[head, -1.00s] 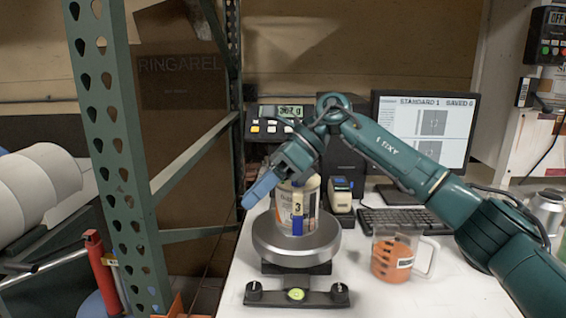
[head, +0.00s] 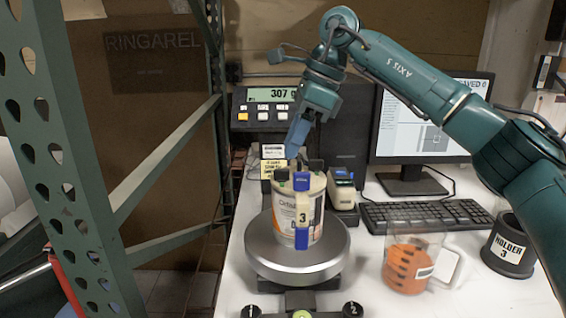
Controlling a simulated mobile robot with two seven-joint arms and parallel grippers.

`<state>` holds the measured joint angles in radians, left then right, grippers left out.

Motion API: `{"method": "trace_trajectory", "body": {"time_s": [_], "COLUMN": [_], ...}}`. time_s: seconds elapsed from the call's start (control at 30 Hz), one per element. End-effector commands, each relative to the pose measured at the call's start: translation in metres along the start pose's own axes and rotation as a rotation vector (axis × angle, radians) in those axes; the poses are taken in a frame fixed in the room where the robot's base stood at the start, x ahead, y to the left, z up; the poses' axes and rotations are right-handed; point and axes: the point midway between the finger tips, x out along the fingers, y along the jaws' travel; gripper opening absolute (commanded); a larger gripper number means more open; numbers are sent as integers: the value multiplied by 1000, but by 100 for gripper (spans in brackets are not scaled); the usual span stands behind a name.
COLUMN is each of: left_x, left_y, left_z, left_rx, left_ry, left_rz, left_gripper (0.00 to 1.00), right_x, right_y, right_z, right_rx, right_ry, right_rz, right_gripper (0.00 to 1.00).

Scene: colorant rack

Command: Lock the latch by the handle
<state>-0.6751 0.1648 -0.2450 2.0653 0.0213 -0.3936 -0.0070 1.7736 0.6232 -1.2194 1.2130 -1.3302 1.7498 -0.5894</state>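A white can (head: 286,212) with a printed label stands upright on the round metal plate (head: 297,262) of a scale. An upright beige strip marked 3 (head: 303,212), with blue pieces at its top and bottom, is on the can's front. It looks like a handle. Small dark clips (head: 281,175) sit on the can's rim; which one is the latch I cannot tell. My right gripper (head: 292,152), with blue fingers, points down just above the can's rim and appears empty. Its fingers overlap, so their opening is unclear. My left gripper is not in view.
A beaker of orange liquid (head: 409,262) and a black holder marked 3 (head: 511,245) stand to the right. A keyboard (head: 425,214) and monitor are behind. A small label-bearing device (head: 343,188) stands behind the can. A green perforated post (head: 60,150) rises at the left.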

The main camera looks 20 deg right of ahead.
Motion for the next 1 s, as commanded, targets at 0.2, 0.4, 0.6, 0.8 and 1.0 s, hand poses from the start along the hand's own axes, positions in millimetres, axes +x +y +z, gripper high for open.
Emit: {"method": "trace_trajectory", "body": {"time_s": [0.2,0.4,0.6,0.8,1.0], "left_x": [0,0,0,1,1], "left_y": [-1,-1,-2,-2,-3], "left_z": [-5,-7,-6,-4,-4], "left_rx": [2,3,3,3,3], "left_ry": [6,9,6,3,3], "left_rz": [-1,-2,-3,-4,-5], "left_gripper": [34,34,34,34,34], "right_x": [36,49,51,51,51], "right_y": [0,0,0,0,0], "right_z": [0,0,0,0,0], "right_rx": [0,0,0,0,0], "right_ry": [2,-1,-1,-1,-1], "right_rz": [1,-1,-1,-1,-1], "right_gripper": [30,30,30,20,4]}}
